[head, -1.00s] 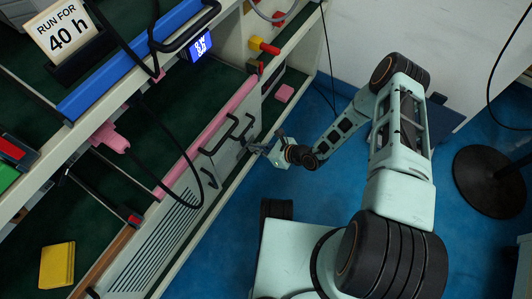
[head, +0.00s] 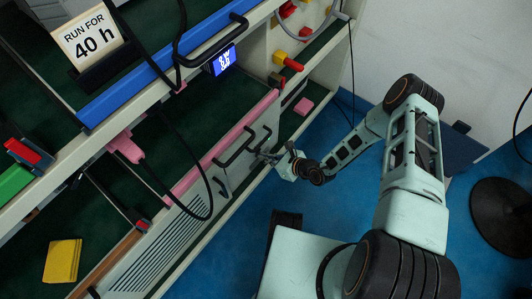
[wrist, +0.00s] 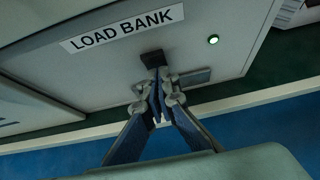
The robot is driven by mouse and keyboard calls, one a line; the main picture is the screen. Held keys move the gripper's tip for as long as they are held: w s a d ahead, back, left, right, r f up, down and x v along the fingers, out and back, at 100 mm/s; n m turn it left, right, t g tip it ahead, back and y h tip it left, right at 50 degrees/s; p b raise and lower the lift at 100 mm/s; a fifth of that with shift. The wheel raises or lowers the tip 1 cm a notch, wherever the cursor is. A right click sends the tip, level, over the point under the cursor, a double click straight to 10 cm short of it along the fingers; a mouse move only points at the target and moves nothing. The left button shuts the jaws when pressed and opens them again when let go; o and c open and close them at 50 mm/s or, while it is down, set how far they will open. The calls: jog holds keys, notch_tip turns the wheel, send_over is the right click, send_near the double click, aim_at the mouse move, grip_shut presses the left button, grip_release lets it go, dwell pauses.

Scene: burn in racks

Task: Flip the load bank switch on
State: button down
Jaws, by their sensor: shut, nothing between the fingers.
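The load bank is a pale grey front panel (wrist: 105,75) with a "LOAD BANK" label (wrist: 122,30) in the wrist view. A dark block-like switch (wrist: 153,58) sits below the label. A round indicator (wrist: 213,39) to its right glows whitish green. My gripper (wrist: 160,76) is shut and empty, its fingertips at the lower edge of the switch and partly covering it. I cannot tell whether they touch it. In the head view my gripper (head: 266,155) is at the lower right part of the grey panel (head: 240,157), near the black handles.
The rack's pale front rail (head: 228,200) runs below the panel. Black cables hang across the shelves. A pink block (head: 304,106) lies right of the panel, and a yellow block (head: 62,260) at lower left. Blue floor (head: 225,250) is open in front of the rack.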

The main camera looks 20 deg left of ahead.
jog(key=shift+a+r, duration=0.1)
jog(key=shift+r, duration=0.05)
jog(key=shift+r+p, duration=0.75)
jog(key=shift+p, duration=0.05)
